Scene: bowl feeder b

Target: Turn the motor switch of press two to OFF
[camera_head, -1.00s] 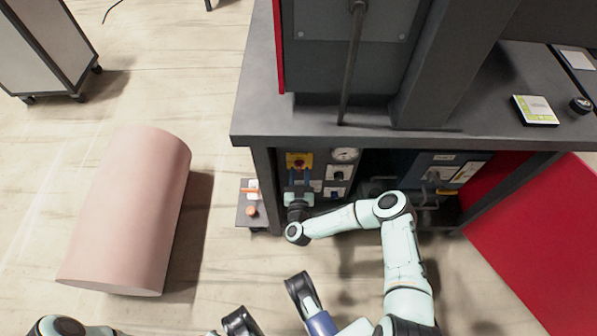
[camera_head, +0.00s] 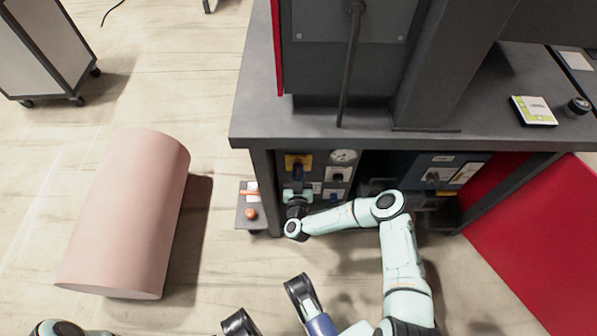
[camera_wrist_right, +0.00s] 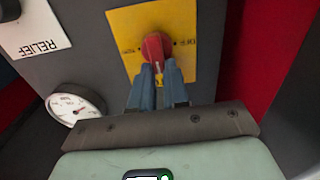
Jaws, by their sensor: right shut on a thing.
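The motor switch is a red knob (camera_wrist_right: 157,48) on a yellow plate (camera_wrist_right: 196,50), with lettering on both sides of the knob; the right-hand label looks like OFF. A small pale mark on the knob points down towards my fingers in the right wrist view. My right gripper (camera_wrist_right: 160,82) has its blue fingers shut on the knob. In the head view the right gripper (camera_head: 298,176) is at the yellow plate (camera_head: 291,163) under the bench top and hides most of the knob.
A gauge (camera_wrist_right: 75,107) and a RELIEF label (camera_wrist_right: 33,29) are beside the switch. The bench top (camera_head: 480,140) overhangs the panel. A small shelf with an orange-red knob (camera_head: 250,213) stands left of it. A pink cylinder (camera_head: 130,215) lies on open floor.

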